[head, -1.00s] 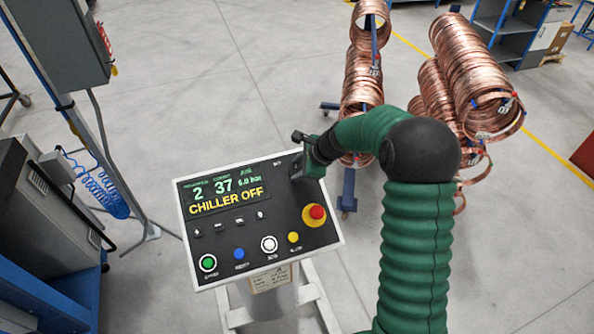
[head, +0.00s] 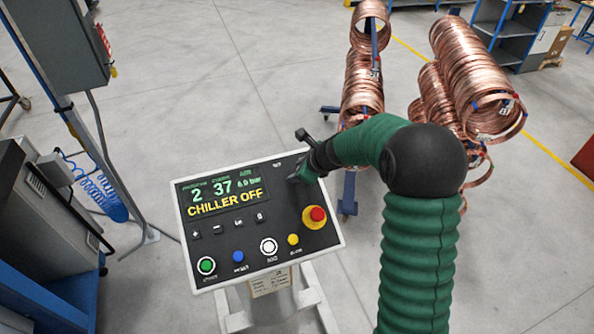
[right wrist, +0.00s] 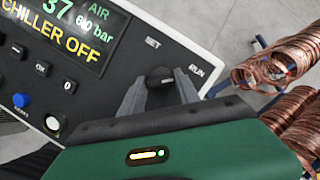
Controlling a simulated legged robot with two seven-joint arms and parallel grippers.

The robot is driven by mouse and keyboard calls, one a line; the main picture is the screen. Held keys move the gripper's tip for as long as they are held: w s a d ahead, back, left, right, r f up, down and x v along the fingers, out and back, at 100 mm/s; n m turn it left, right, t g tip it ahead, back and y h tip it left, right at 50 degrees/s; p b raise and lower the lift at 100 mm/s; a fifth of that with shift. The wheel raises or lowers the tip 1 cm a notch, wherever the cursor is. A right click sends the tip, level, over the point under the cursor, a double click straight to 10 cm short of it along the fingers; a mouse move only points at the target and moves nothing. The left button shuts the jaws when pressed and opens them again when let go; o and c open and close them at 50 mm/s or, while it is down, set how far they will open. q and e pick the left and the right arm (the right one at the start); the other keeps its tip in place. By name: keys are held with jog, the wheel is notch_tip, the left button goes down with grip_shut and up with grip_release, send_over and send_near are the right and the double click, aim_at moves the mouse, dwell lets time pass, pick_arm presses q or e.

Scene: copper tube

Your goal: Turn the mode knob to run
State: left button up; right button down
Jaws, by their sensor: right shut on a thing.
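The control panel (head: 222,263) stands tilted in the middle of the head view. Its screen (head: 225,196) reads "CHILLER OFF". My right gripper (head: 297,181) is at the panel's upper right corner and hides the mode knob in the head view. In the right wrist view, the black mode knob (right wrist: 160,77) sits between the two grey fingers of my right gripper (right wrist: 160,88), which is shut on it. The SET label (right wrist: 153,43) is above the knob and the RUN label (right wrist: 196,70) is to its right. I cannot tell exactly where the knob points. My left gripper is not in view.
A red emergency button (head: 317,214) on a yellow base sits just below my right gripper. Several push buttons, among them a green one (head: 206,265), line the panel's lower part. Copper coils (head: 362,85) stand behind the panel. Floor is clear around the stand.

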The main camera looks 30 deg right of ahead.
jog(key=shift+w+d+r, duration=0.1)
jog(key=shift+d+r, duration=0.1)
jog(key=c, duration=1)
grip_release()
jog(key=shift+c, duration=0.2)
jog(key=shift+o, duration=0.8)
jog(key=shift+f, duration=0.1)
jog(key=v, duration=1.6)
jog(key=shift+s+r+b, duration=0.2)
jog(key=shift+s+b, duration=0.2)
jog(key=shift+b, duration=0.05)
jog(key=shift+d, duration=0.1)
